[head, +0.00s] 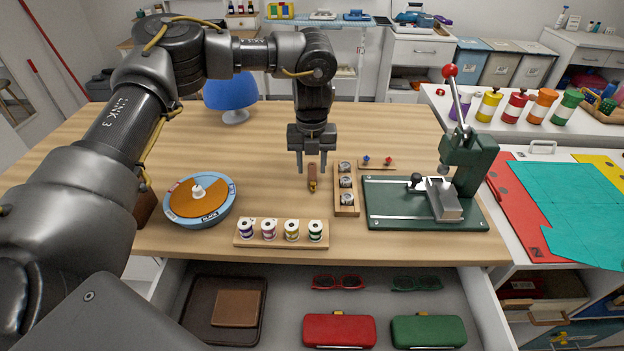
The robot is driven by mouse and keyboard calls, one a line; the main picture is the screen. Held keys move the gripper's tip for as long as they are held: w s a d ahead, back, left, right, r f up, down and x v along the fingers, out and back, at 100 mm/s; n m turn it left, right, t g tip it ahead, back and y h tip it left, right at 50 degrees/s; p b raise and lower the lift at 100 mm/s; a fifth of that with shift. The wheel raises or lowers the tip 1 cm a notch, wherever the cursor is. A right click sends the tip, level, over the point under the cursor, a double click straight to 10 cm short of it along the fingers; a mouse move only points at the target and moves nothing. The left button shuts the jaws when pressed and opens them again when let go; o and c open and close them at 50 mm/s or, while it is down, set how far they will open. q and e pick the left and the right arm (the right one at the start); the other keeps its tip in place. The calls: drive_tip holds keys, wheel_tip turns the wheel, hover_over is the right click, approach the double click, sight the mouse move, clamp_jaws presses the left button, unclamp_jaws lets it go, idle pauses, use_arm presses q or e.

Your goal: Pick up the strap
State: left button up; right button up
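A small brown strap (312,174) with a brass-coloured end lies on the wooden table, left of the narrow wooden tray. My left gripper (311,169) points straight down over it. Its two fingers are apart, and the strap shows between and just below the fingertips in the picture. I cannot tell how far the tips are above the tabletop. Nothing is held. My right gripper is not in view.
Close to the right stand a wooden tray (346,208) of metal pieces and a green press (470,165). In front is a rack (281,243) of thread spools; to the left, a round blue-rimmed dial (199,217). An open drawer (280,280) holds cases and glasses. The table's back left is mostly clear.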

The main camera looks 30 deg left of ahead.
sight(313, 184)
use_arm(q)
drive_tip(key=shift+f, duration=0.2)
drive_tip(key=f, duration=0.1)
drive_tip(key=f+p, duration=0.1)
drive_tip(key=f, duration=0.3)
drive_tip(key=shift+s+d+p, duration=0.1)
drive_tip(key=shift+d+p, duration=0.15)
drive_tip(key=shift+p, duration=0.05)
drive_tip(key=shift+r, duration=0.1)
clamp_jaws()
